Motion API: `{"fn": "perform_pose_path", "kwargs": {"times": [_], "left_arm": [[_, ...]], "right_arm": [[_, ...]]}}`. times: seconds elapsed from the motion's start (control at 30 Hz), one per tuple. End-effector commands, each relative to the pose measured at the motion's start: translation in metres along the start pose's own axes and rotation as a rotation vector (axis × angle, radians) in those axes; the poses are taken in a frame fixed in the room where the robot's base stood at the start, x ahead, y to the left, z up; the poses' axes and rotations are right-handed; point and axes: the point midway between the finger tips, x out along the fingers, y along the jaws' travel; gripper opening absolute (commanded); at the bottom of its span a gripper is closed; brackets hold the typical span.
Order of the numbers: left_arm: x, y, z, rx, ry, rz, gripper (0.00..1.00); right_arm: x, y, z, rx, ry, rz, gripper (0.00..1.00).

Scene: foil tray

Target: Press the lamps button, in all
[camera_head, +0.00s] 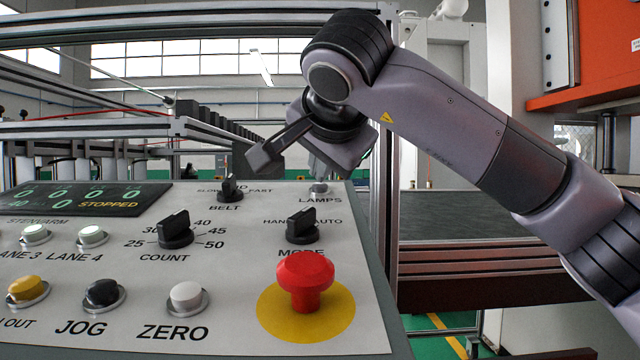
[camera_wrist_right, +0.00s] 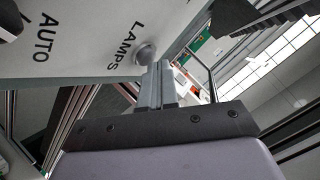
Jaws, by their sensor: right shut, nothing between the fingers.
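The lamps button (camera_head: 319,189) is a small grey round button near the far right corner of the control panel, just above the word LAMPS. In the right wrist view the lamps button (camera_wrist_right: 145,55) is a grey dome beside the fingertips. My right gripper (camera_head: 321,176) is shut and empty, with its fingers pointing down at the button from behind my wrist. In the right wrist view the shut fingers (camera_wrist_right: 158,72) end right beside the button. I cannot tell whether they touch it. My left gripper is not in view.
The panel (camera_head: 225,265) also has a red emergency knob (camera_head: 305,280), a MODE switch (camera_head: 302,226), a BELT switch (camera_head: 230,188), a COUNT dial (camera_head: 175,230) and a ZERO button (camera_head: 187,297). The display (camera_head: 85,203) reads STOPPED. A conveyor (camera_head: 480,228) lies beyond, right.

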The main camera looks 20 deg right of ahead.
Motion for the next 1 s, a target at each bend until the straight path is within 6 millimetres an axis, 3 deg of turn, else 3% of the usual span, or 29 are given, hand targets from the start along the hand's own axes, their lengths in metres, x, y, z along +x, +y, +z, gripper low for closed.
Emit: {"fn": "perform_pose_path", "kwargs": {"times": [0.5, 1.0], "left_arm": [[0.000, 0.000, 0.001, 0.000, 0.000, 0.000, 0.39], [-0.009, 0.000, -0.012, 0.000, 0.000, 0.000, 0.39]], "right_arm": [[0.003, 0.002, 0.002, -0.002, -0.002, 0.003, 0.00], [-0.010, -0.007, -0.007, -0.001, 0.000, 0.003, 0.00]]}}
